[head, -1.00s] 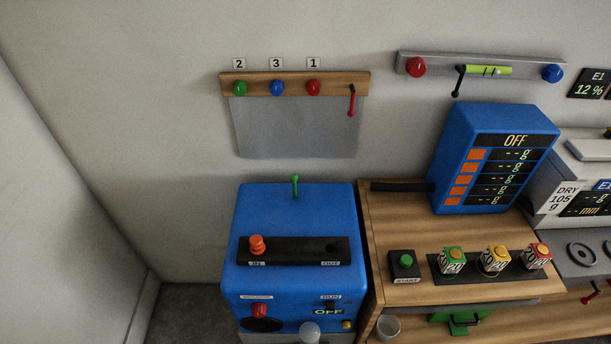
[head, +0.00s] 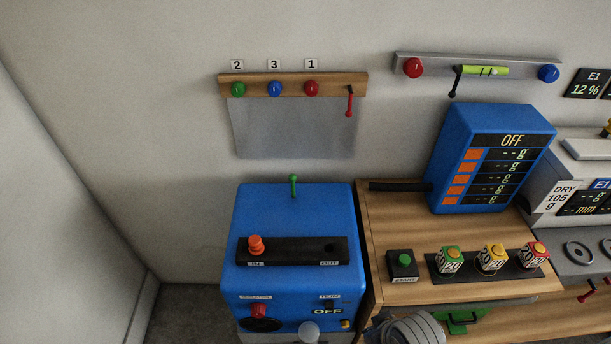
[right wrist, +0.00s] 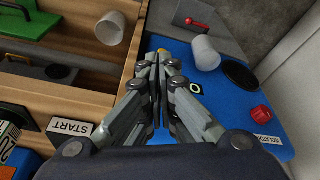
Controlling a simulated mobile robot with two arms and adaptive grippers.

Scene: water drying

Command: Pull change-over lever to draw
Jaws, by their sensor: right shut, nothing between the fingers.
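No lever carries a readable change-over label, so I cannot tell which one it is. A red lever on a grey plate (right wrist: 197,23) shows at the top of the right wrist view, beyond a pale cylinder (right wrist: 206,54). A green lever (head: 294,186) stands on top of the blue machine (head: 290,207). A red lever (head: 349,101) and a black lever (head: 454,83) hang on wall panels. My right gripper (right wrist: 158,62) is shut and empty, in front of the blue machine's front near the wooden desk's edge. My left gripper is not in view.
A red isolator knob (right wrist: 259,114) and a black disc (right wrist: 239,74) stick out from the machine front. Another pale cylinder (right wrist: 111,28) is near the desk.

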